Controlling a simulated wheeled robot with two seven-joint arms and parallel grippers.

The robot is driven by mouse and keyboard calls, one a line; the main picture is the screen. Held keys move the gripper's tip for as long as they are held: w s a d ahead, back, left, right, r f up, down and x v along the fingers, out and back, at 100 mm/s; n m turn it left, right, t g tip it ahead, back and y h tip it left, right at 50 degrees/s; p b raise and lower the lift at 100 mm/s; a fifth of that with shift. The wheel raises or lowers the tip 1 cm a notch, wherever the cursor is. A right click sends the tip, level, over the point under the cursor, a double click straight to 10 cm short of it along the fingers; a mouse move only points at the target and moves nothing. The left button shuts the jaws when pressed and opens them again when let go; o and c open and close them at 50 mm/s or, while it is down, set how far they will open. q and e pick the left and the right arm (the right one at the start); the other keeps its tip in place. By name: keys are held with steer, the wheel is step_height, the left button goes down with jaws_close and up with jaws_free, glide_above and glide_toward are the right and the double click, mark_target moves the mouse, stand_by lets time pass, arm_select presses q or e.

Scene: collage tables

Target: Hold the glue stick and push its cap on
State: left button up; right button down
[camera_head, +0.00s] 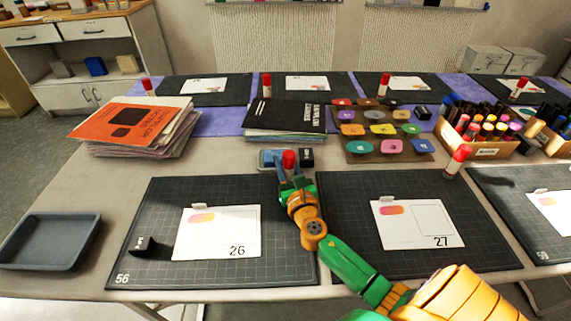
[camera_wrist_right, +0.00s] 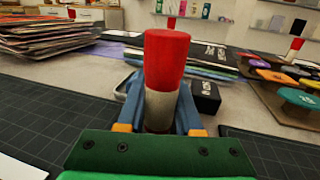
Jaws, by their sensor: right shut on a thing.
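A glue stick (camera_wrist_right: 160,108) with a white body stands upright between the blue fingers of my right gripper (camera_wrist_right: 160,118) in the right wrist view. Its red cap (camera_wrist_right: 168,60) sits on top of the body, above the fingers. I cannot tell whether the cap is fully seated. In the head view the red cap (camera_head: 289,159) shows just beyond my right gripper (camera_head: 291,182), which is shut on the stick near the back edge of the mat marked 56. The fingers hide the lower body. My left gripper is not in view.
A black block (camera_head: 306,157) and a blue-grey pad (camera_head: 267,159) stand close to the stick. Another red-capped glue stick (camera_head: 457,160) stands to the right. A grey tray (camera_head: 50,242) is at left.

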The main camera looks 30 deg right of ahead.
steer(key=shift+s+a+f, duration=0.1)
steer(key=shift+f, duration=0.5)
steer(key=c, duration=0.6)
jaws_free()
steer(key=shift+s+f, duration=0.1)
steer(key=shift+r, duration=0.2)
steer(key=shift+r+p, duration=0.55)
steer(key=shift+p, duration=0.2)
steer(key=b+v, duration=0.1)
steer(key=v, duration=0.9)
steer(key=shift+s, duration=0.1)
steer(key=shift+s+a+r, duration=0.1)
steer(key=shift+s+a, duration=0.1)
steer(key=shift+s, duration=0.35)
